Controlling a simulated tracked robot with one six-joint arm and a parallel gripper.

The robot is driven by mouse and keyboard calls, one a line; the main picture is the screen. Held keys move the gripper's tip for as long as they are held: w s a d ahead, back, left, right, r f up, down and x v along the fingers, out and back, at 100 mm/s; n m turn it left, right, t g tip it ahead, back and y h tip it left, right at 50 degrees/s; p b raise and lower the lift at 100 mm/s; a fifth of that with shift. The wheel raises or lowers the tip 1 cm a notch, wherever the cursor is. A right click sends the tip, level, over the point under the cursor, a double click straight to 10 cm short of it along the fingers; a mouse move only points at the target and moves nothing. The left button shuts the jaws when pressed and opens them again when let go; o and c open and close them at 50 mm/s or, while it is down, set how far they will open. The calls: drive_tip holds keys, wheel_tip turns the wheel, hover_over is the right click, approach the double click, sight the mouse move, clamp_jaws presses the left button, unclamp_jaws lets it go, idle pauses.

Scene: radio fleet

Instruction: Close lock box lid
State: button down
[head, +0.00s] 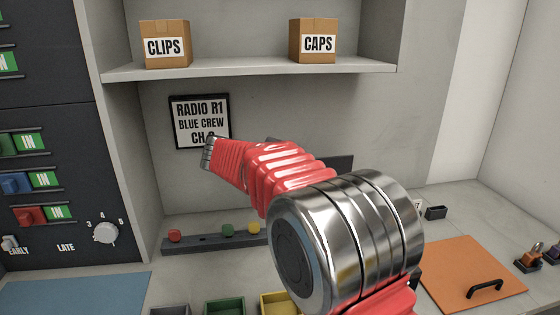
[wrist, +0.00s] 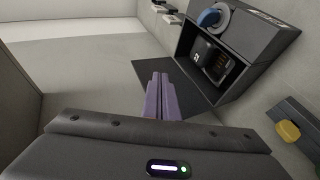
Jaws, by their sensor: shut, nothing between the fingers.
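The lock box (wrist: 257,38) is a dark grey box at the upper right of the wrist view. Its lid (wrist: 192,92) stands open, a flat dark panel to the left of the opening. A black device (wrist: 213,62) shows inside, and a blue knob (wrist: 208,18) sits at the box's upper end. My gripper (wrist: 160,78) has purple fingers, shut and empty. The fingers overlap the lid in the picture; I cannot tell whether they touch it. In the head view my arm hides the gripper and most of the box; a dark panel (head: 343,166) shows behind the arm, possibly the lid.
A dark rack (head: 205,243) with coloured knobs stands along the back wall; its yellow knob (wrist: 288,131) shows in the wrist view. An orange board (head: 460,262) with a black handle lies at right. A shelf (head: 250,68) with two cartons is above. A blue mat (head: 75,293) lies at left.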

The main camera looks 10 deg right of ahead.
drive_tip(key=w+a+f+t+h, duration=0.3)
drive_tip(key=w+a+t+h, duration=0.1)
drive_tip(key=w+a, duration=0.8)
drive_tip(key=shift+w+a+f+n+t+h, duration=0.2)
drive_tip(key=shift+w+a+n+t+h, duration=0.15)
drive_tip(key=shift+w+h, duration=0.4)
drive_tip(key=shift+w, duration=0.2)
drive_tip(key=x, duration=1)
drive_tip(key=shift+s+d+f, duration=0.1)
drive_tip(key=shift+s+f, duration=0.1)
drive_tip(key=shift+s, duration=0.45)
drive_tip(key=shift+s+d+f, duration=0.15)
drive_tip(key=shift+s+f, duration=0.05)
drive_tip(key=shift+s, duration=0.45)
drive_tip(key=shift+s+d+f, duration=0.1)
drive_tip(key=shift+s+f, duration=0.1)
drive_tip(key=shift+s, duration=0.5)
drive_tip(key=shift+d, duration=0.1)
